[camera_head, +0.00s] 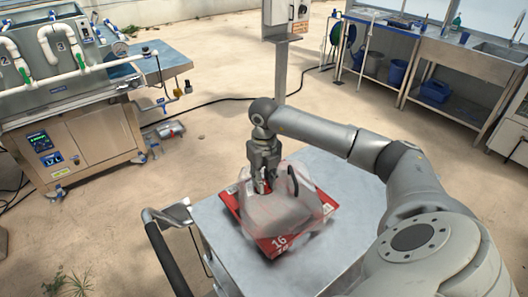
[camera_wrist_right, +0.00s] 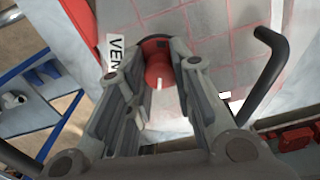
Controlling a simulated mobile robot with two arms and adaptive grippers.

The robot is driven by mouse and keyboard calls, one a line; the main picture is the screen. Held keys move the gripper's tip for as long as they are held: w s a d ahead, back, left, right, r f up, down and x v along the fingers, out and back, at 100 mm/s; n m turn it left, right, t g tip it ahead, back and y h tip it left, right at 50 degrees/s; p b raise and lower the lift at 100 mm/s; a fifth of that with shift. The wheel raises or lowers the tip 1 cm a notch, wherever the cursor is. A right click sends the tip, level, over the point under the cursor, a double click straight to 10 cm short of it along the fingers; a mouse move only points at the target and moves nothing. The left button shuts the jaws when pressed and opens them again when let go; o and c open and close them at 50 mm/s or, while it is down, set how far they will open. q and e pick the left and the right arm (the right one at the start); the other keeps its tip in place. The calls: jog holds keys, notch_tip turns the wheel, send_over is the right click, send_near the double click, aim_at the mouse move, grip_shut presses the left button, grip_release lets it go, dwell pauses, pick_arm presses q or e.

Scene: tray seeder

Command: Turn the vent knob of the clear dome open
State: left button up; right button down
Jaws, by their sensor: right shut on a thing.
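The clear dome (camera_head: 300,210) sits over a red tray (camera_head: 262,243) marked 16 on the metal cart. My right gripper (camera_head: 264,186) reaches down from above onto the dome's far left part. In the right wrist view the red vent knob (camera_wrist_right: 158,68) lies between the fingers of that gripper (camera_wrist_right: 162,75), which is shut on it. A small white mark shows on the knob. A label reading "VEN" (camera_wrist_right: 117,52) shows beside it, partly hidden by a finger. The dome's dark curved handle (camera_wrist_right: 272,75) stands to the right. My left gripper is out of view.
The cart top (camera_head: 225,222) is mostly bare around the tray. A push handle (camera_head: 165,250) is at its left. A metal machine (camera_head: 85,150) stands at the left, a grey post (camera_head: 280,70) behind the cart, and sink benches (camera_head: 460,58) at the back right.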

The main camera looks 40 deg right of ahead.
aim_at(264, 181)
jog(key=c, duration=1.2)
grip_release()
notch_tip(264, 181, up, 12)
